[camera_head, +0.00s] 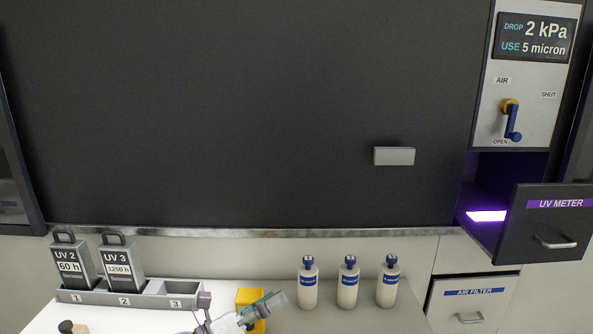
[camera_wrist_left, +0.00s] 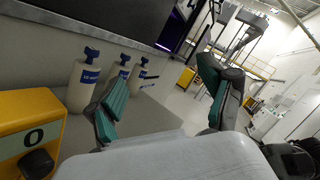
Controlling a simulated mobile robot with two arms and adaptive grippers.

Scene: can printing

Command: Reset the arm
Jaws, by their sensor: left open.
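My left gripper (camera_head: 265,305) shows at the bottom centre of the head view, low over the bench beside a yellow box (camera_head: 246,296). Its teal-padded fingers point up and to the right. In the left wrist view the gripper (camera_wrist_left: 165,72) has its two fingers spread wide, with nothing between them. The yellow box (camera_wrist_left: 25,104), marked 0, stands left of the fingers in that view. Most of my left arm is out of the head view. My right gripper is in neither view.
White bottles (camera_head: 308,292) with blue caps stand right of the gripper. A grey rack (camera_head: 100,297) holds the UV 2 (camera_head: 72,266) and UV 3 (camera_head: 122,263) units; slot 3 looks empty. The UV METER drawer (camera_head: 540,228) stands open at the right. A wide black panel fills the back.

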